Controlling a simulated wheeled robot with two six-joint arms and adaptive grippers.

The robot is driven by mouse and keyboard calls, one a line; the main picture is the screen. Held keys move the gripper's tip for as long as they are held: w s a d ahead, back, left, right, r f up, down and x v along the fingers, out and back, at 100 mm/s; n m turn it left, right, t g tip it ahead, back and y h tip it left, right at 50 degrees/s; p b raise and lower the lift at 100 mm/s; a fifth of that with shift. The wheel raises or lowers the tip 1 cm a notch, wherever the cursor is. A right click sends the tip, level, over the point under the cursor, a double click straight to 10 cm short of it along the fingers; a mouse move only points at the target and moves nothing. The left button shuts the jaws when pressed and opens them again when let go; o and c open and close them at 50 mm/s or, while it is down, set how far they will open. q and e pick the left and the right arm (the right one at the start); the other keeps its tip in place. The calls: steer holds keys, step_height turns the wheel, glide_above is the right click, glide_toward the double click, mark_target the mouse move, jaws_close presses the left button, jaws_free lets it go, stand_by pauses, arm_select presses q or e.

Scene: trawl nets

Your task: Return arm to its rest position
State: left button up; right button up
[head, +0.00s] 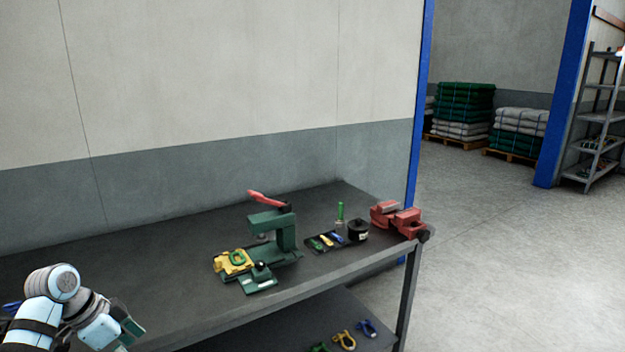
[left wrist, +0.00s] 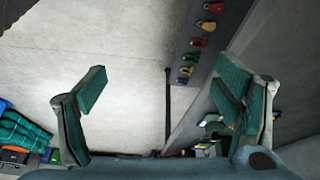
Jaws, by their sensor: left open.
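My left arm comes in at the lower left of the head view, and its gripper (head: 128,332) hangs at the front edge of the workbench (head: 180,285). In the left wrist view the two green-padded fingers of this gripper (left wrist: 165,105) stand wide apart with nothing between them. Beyond the fingers there is pale floor and part of a dark bench. My right gripper is in neither view.
A green press (head: 275,235) with a red lever stands on the bench, a yellow part on its base. A dark tray (head: 322,243), a black round container (head: 357,231) and a red vise (head: 396,218) stand to its right. Coloured shackles (head: 344,339) lie on the lower shelf.

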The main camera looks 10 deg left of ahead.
arm_select(q)
steer(key=s+d+f+n+y, duration=0.1)
steer(key=s+f+n, duration=0.15)
steer(key=f, duration=0.75)
steer(key=s+f+n+y, duration=0.15)
steer(key=s+f, duration=0.25)
steer(key=f, duration=0.7)
steer(key=s+d+f+n+y, duration=0.1)
steer(key=s+f+n, duration=0.2)
steer(key=f, duration=0.7)
steer(key=s+d+f+n+g, duration=0.15)
steer(key=s+d+f, duration=0.25)
steer(key=s+f, duration=0.9)
steer(key=s+d+f, duration=0.1)
steer(key=s+d, duration=0.3)
steer(key=s, duration=0.5)
steer(key=s+d+f, duration=0.2)
steer(key=s+d, duration=0.2)
steer(key=s, duration=0.6)
steer(key=shift+s+y, duration=0.25)
steer(key=shift+y, duration=0.1)
steer(key=shift+w+f, duration=0.1)
